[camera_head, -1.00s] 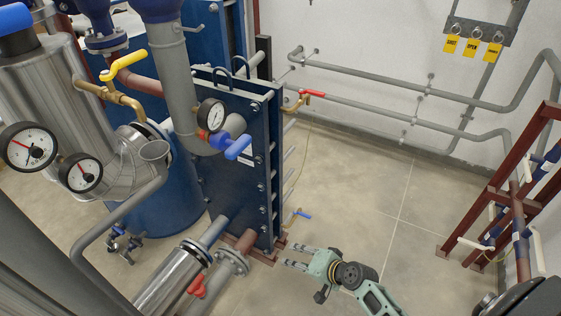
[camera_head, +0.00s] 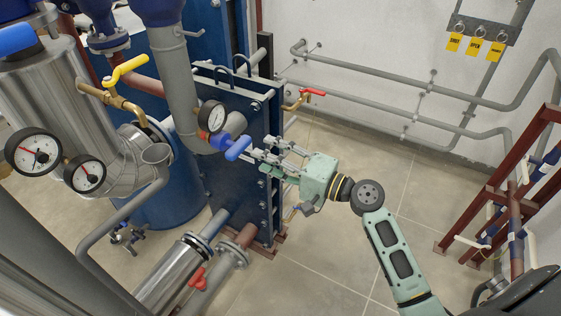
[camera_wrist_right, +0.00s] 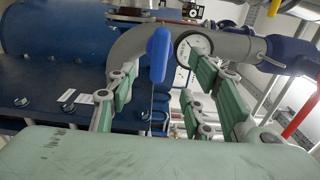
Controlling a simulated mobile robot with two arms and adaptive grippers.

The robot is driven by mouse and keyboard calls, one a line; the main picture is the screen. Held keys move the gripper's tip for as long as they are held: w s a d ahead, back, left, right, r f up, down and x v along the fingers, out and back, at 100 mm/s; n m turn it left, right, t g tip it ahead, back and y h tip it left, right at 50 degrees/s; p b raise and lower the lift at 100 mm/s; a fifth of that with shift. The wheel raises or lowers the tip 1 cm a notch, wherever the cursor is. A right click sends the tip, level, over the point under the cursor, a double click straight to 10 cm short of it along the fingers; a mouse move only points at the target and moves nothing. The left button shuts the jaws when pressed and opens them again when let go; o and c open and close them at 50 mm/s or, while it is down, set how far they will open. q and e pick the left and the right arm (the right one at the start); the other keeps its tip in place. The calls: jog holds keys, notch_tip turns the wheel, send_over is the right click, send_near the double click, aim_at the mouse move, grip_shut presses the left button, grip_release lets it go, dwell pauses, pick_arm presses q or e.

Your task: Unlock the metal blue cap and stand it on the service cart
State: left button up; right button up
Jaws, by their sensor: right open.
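In the right wrist view a blue bar (camera_wrist_right: 158,54), seen nearly edge-on, appears between my fingers. My right gripper (camera_head: 262,150) is open, with its fingertips just to the right of the cap. In the wrist view its fingers (camera_wrist_right: 162,76) stand apart on either side of the bar; I cannot tell whether they touch it. My left gripper is not in view. I cannot make out a service cart.
The dark blue plate exchanger (camera_head: 232,170) stands right behind the cap. Grey wall pipes (camera_head: 430,90) and a dark red frame (camera_head: 500,190) lie to the right. Open floor (camera_head: 390,170) lies between them.

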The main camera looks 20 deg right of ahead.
aim_at(244, 149)
jog(key=x, duration=0.6)
jog(key=shift+w+a, duration=0.45)
jog(key=shift+w, duration=0.15)
jog(key=shift+c, duration=0.6)
grip_shut()
